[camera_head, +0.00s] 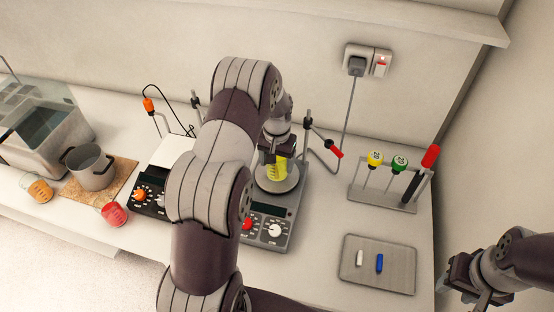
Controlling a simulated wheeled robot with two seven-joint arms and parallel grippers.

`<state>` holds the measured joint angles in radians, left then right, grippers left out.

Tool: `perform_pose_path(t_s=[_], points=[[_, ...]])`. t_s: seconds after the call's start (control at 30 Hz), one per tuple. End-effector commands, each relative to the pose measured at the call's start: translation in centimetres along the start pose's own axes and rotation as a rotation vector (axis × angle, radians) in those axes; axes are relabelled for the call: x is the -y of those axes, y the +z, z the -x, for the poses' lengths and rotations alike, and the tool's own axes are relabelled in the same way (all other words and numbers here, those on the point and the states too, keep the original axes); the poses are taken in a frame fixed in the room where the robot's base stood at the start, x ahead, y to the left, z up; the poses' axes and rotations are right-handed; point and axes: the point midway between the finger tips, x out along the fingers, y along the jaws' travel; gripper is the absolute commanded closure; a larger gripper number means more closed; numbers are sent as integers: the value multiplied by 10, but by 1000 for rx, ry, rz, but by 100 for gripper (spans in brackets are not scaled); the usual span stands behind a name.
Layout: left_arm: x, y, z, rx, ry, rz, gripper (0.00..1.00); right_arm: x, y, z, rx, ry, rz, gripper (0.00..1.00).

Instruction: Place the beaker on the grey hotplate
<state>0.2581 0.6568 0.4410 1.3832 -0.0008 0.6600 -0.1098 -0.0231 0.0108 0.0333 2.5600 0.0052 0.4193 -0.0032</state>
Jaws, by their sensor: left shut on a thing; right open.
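The beaker (279,172), holding yellow liquid, is at the round plate of the grey hotplate (272,238). My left gripper (277,151) is shut on the beaker from above and hides its upper part. The beaker looks upright; I cannot tell whether its base touches the plate. The hotplate has a red knob and a white knob on its front, and my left arm covers part of its left side. My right gripper (474,291) is open and empty at the lower right, beyond the bench's right edge.
A second hotplate (150,195) with an orange knob stands to the left, partly behind my arm. A pot (92,169) sits on a cork mat. A rack (382,199) with yellow, green and red-topped tools and a tray (378,280) with stir bars are on the right.

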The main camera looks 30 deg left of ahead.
Motion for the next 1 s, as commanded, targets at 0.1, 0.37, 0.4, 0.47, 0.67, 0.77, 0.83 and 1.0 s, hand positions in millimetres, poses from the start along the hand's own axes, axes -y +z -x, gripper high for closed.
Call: perform_pose_path(t_s=[0.1, 0.37, 0.4, 0.47, 0.67, 0.77, 0.83, 1.0], points=[[0, 0, -2, 0, 0, 0, 13, 0, 0, -2, 0, 0, 0, 57], [0, 0, -2, 0, 0, 0, 1, 0, 0, -1, 0, 0, 0, 57], [0, 0, -1, 0, 0, 0, 1, 0, 0, -1, 0, 0, 0, 57], [0, 0, 4, 0, 0, 0, 1, 0, 0, 3, 0, 0, 0, 57], [0, -1, 40, -6, -1, 0, 1, 0, 2, -21, 0, 0, 0, 57], [0, -1, 68, -6, -1, 0, 1, 0, 4, -29, 0, 0, 0, 57], [0, -1, 85, -5, -1, 0, 1, 0, 4, -34, 0, 0, 0, 57], [0, 0, 121, 2, 0, 0, 1, 0, 1, -12, -1, 0, 0, 57]])
